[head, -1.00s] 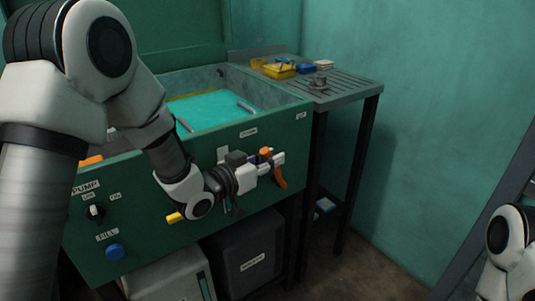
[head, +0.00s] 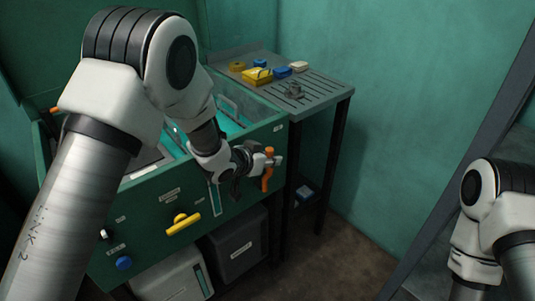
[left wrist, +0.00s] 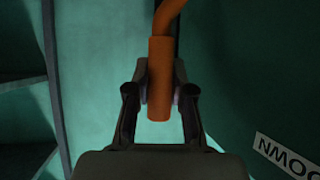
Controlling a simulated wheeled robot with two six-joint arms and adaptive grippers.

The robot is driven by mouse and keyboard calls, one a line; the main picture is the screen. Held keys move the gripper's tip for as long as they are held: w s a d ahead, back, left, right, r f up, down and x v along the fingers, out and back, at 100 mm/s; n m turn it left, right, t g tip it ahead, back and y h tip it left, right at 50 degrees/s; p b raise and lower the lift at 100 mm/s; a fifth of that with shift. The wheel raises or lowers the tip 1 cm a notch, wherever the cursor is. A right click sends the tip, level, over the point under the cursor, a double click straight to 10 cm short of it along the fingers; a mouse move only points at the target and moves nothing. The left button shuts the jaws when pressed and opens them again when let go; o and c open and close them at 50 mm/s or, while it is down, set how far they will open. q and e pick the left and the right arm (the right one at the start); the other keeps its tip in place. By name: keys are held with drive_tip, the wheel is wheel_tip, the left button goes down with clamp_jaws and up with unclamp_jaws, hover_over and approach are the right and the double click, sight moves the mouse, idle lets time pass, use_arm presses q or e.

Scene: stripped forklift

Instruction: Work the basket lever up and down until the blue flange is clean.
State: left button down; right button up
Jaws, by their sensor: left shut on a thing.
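The basket lever is an orange handle (head: 266,180) on the right part of the green washer's front panel. In the left wrist view its round orange grip (left wrist: 159,85) stands upright between the fingers. My left gripper (head: 264,164) is shut on this grip; the fingers (left wrist: 160,96) press it from both sides. A "DOWN" label (left wrist: 285,154) shows at lower right in the wrist view. My left arm hides much of the basin. I cannot make out the blue flange. My right arm is at the right edge; its gripper is out of view.
The basin (head: 232,118) holds teal liquid, with grey bars showing. A yellow handle (head: 183,224) sticks out from the panel. Floor at right is clear.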

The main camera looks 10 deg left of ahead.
use_arm(q)
drive_tip(key=c, duration=1)
unclamp_jaws()
drive_tip(key=v, duration=1.1)
drive_tip(key=shift+s+a+r, duration=0.15)
drive_tip(key=shift+s+r, duration=0.05)
drive_tip(key=shift+s, duration=0.15)
